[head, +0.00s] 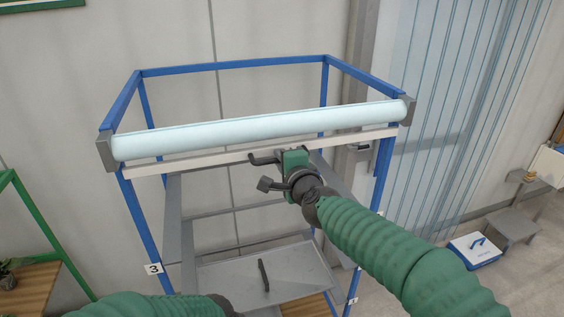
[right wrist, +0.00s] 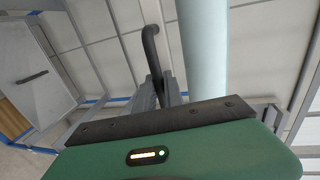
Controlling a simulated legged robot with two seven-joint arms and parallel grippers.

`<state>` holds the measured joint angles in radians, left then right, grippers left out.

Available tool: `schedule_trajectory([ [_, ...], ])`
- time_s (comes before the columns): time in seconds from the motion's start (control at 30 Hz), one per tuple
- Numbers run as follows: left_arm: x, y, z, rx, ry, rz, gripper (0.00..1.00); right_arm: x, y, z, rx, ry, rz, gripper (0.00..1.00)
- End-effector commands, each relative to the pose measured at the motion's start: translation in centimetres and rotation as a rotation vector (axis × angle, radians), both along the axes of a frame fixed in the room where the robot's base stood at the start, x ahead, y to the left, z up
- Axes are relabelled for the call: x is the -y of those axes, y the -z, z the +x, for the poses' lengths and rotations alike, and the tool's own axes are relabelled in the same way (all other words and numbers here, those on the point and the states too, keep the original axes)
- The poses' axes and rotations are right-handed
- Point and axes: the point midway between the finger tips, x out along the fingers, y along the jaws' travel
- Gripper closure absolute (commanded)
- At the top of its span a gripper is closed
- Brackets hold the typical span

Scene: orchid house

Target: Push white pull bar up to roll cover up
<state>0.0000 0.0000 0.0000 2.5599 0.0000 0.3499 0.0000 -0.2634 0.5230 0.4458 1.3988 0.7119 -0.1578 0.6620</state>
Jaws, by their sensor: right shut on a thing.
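The white pull bar (head: 210,159) runs across the front of the blue-framed rack, just under the pale rolled cover (head: 250,127). It is slightly higher at its right end. The rolled cover also shows in the right wrist view (right wrist: 203,45).
The blue rack frame (head: 133,215) is open below the bar. Inside is a grey panel (head: 225,280) with a dark handle (head: 264,275). A green-framed bench (head: 40,220) stands left. A clear strip curtain (head: 440,110), a grey stool (head: 515,225) and a blue-and-white box (head: 475,250) are right.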

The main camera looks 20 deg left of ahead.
Motion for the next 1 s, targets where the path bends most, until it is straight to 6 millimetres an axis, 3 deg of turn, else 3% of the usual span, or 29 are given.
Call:
schedule_trajectory([
  [0.03, 0.00, -0.77, -0.01, 0.000, 0.000, 0.000, 0.64, -0.01, -1.15, 0.01, 0.006, 0.001, 0.002, 1.00],
  [0.1, 0.00, -0.99, -0.01, 0.000, 0.000, 0.000, 0.64, -0.01, -1.43, 0.02, 0.006, 0.001, 0.002, 1.00],
  [0.53, 0.00, -1.06, -0.01, 0.000, 0.000, 0.000, 0.64, 0.02, -1.76, 0.04, 0.009, 0.002, 0.004, 1.00],
  [0.57, 0.00, -1.06, -0.01, 0.000, 0.000, 0.000, 0.64, 0.03, -1.78, 0.04, 0.010, 0.003, 0.005, 0.84],
  [0.7, 0.00, -1.06, 0.00, 0.000, 0.000, 0.000, 0.64, 0.04, -1.66, 0.04, 0.008, 0.003, 0.004, 0.66],
  [1.0, 0.00, -0.64, 0.00, 0.000, 0.000, 0.000, 0.64, 0.24, -1.25, -0.27, 0.003, 0.001, 0.001, 0.66],
])
